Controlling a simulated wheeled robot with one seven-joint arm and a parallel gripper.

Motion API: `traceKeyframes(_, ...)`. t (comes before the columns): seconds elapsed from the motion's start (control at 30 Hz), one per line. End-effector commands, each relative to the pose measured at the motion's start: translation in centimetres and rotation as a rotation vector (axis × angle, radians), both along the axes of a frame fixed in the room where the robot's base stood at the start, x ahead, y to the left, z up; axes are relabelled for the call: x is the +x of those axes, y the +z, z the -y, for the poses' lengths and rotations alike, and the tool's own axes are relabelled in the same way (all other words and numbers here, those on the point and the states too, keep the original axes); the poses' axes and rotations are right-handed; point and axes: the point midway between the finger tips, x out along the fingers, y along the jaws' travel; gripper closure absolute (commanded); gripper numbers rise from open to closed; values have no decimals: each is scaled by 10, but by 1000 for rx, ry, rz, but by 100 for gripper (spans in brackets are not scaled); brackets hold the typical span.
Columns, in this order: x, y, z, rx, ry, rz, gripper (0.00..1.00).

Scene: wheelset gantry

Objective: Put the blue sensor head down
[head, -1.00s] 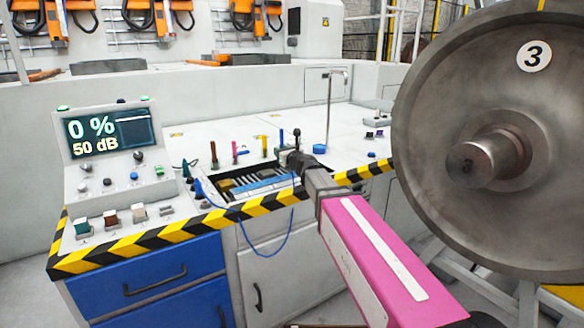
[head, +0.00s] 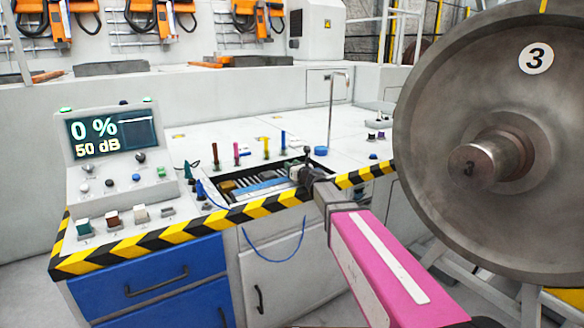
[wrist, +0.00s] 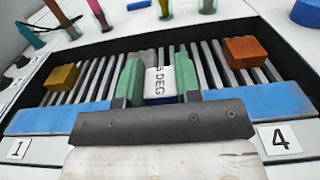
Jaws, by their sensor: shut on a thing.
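My gripper (wrist: 160,82) is shut on the blue sensor head (wrist: 160,99), between two green finger pads. The head has a white face marked "5 DEG", with blue showing at its near end. In the head view my gripper (head: 303,172) is over the right part of the recessed slatted tray (head: 226,200) in the bench top. In the wrist view the head lies between a yellow block (wrist: 62,78) on the left and an orange block (wrist: 245,51) on the right. Its underside is hidden, so I cannot tell whether it touches the slats.
Number plates 1 (wrist: 18,149) and 4 (wrist: 280,139) mark the tray's near edge. Coloured upright tools (head: 266,147) stand behind it. A blue cable (head: 272,260) hangs over the bench front. A control panel (head: 110,140) stands left; a large wheel (head: 430,150) stands close on the right.

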Motion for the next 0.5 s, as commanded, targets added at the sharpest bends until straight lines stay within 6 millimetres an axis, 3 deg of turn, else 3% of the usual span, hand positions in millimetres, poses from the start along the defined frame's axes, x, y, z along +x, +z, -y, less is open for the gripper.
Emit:
traceKeyframes(0.27,0,-3,0,0,1,-1,98)
traceKeyframes(0.3,0,-3,0,0,0,0,55)
traceKeyframes(0.33,0,-3,0,0,0,0,46)
traceKeyframes(0.5,0,-2,0,0,0,0,43)
